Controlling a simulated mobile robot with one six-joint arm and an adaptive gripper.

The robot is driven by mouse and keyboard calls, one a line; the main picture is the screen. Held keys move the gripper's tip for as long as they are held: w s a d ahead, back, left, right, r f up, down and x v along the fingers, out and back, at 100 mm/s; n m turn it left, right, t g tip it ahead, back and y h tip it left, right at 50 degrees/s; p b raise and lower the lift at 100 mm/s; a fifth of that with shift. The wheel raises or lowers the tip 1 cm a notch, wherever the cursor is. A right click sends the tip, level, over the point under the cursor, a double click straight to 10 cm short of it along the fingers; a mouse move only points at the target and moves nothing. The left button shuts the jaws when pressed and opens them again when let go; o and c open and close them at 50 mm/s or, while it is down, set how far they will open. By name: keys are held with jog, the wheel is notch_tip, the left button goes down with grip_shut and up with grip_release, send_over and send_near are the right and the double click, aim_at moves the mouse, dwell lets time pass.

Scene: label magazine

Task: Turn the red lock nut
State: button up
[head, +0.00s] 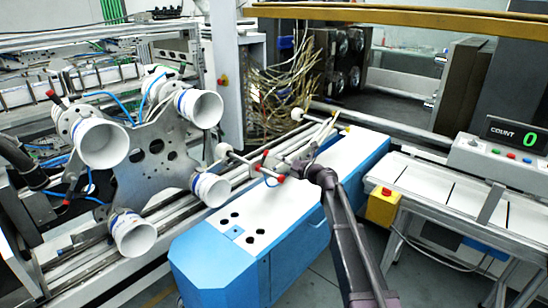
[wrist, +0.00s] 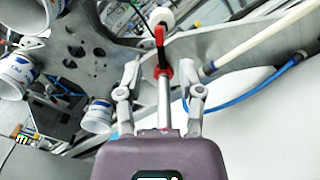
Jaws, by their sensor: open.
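My gripper (wrist: 163,86) is open, with one finger on each side of the rod. The nut sits at or just beyond the fingertips; I cannot tell whether either finger touches it. In the head view my gripper (head: 291,168) is beside the rods above the blue and white machine cover. Several small red parts show there, and I cannot tell which is the nut.
A metal plate with several white cups (head: 103,143) stands at left. The blue and white cover (head: 300,205) lies below my arm. A blue hose (wrist: 240,105) and a white rod (wrist: 250,38) run close to the right finger. A counter display (head: 515,134) reads 0.

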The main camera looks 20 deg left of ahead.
jog(key=shift+v, duration=1.9)
jog(key=c, duration=0.6)
jog(key=shift+s+d+f+n, duration=0.1)
jog(key=shift+s+n, duration=0.1)
jog(key=shift+n, duration=0.1)
grip_shut()
jog(key=s+d+f+n+g+h, duration=0.2)
jog(key=s+d+f+n+h, duration=0.3)
jog(key=s+d+n, duration=0.5)
jog(key=s+d+f+n+g+h, duration=0.3)
jog(key=s+d+f+n+h, duration=0.3)
jog(key=s+d+n, duration=0.4)
jog(key=s+d+f+n+g+h, duration=0.2)
jog(key=s+d+f+n+h, duration=0.3)
jog(key=s+d+n, duration=0.5)
jog(key=d+f, duration=0.2)
jog(key=d, duration=0.5)
jog(key=shift+s+d+f, duration=0.2)
jog(key=shift+s+d, duration=0.05)
jog(key=shift+d, duration=0.05)
